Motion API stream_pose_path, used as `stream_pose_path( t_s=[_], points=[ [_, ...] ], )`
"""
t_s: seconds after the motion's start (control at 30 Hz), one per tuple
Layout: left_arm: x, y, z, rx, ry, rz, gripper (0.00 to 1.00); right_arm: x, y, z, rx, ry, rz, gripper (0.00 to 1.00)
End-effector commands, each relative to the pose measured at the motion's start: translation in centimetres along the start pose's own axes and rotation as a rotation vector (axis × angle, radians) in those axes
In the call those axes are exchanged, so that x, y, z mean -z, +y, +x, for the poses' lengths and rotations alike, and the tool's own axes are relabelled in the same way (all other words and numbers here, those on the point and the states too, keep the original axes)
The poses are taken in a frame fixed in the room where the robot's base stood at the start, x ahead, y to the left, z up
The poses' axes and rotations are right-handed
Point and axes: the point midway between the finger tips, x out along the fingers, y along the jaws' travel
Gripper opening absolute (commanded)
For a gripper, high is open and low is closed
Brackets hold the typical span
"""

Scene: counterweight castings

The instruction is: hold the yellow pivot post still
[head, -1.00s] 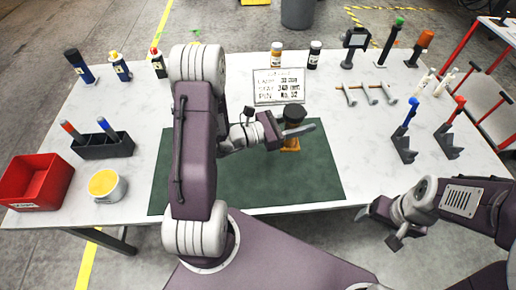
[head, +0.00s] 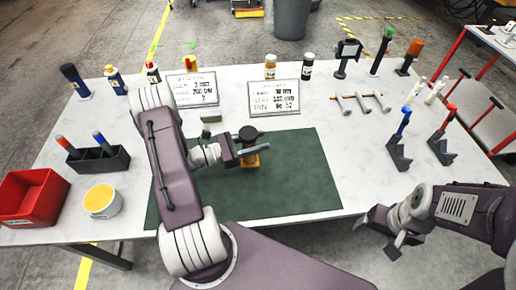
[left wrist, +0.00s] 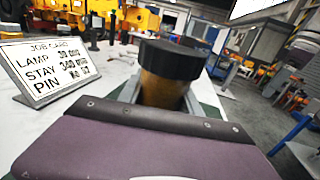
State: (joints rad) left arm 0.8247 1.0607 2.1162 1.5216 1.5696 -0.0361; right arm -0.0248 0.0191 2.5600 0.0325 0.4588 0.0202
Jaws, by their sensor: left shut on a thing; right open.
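The yellow pivot post (head: 251,161) with its wide black cap (head: 249,135) is over the green mat (head: 295,185). I cannot tell whether its foot touches the mat. My left gripper (head: 244,152) is shut on the post below the cap. In the left wrist view the post (left wrist: 163,90) shows between the fingers, its cap (left wrist: 170,60) uppermost; its lower part is hidden by the gripper body. My right gripper (head: 376,232) is open and empty, off the table's front edge at the right.
Two lettered cards (head: 275,99) (head: 192,90) stand behind the mat. A red bin (head: 33,198), a white tub (head: 102,201) and a black holder (head: 98,160) are at the left. Several tools and stands fill the right and back. The mat right of the post is clear.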

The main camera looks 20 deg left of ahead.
Motion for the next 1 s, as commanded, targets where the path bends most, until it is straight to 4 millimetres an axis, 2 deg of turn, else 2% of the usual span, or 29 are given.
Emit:
stream_pose_path(
  t_s=[0.23,0.5,0.9,0.93,1.0],
  points=[
    [0.2,0.0,0.0,0.0,-0.002,-0.001,0.0,0.0,0.0,0.0,0.0,0.0,0.0,0.78],
    [3.7,-0.1,0.1,0.0,-0.002,-0.003,0.0,0.0,0.0,-0.1,0.0,0.0,0.0,0.78],
    [4.3,0.0,0.1,0.0,-0.002,0.0,0.0,0.0,0.0,0.3,0.0,0.0,0.0,0.78],
    [4.4,0.0,0.1,0.0,0.0,0.0,0.43,0.0,0.0,0.3,0.0,0.0,0.0,0.78],
    [4.3,0.0,0.1,0.0,0.0,0.0,0.62,0.0,0.0,0.2,0.0,0.0,0.0,0.78]
  ],
)
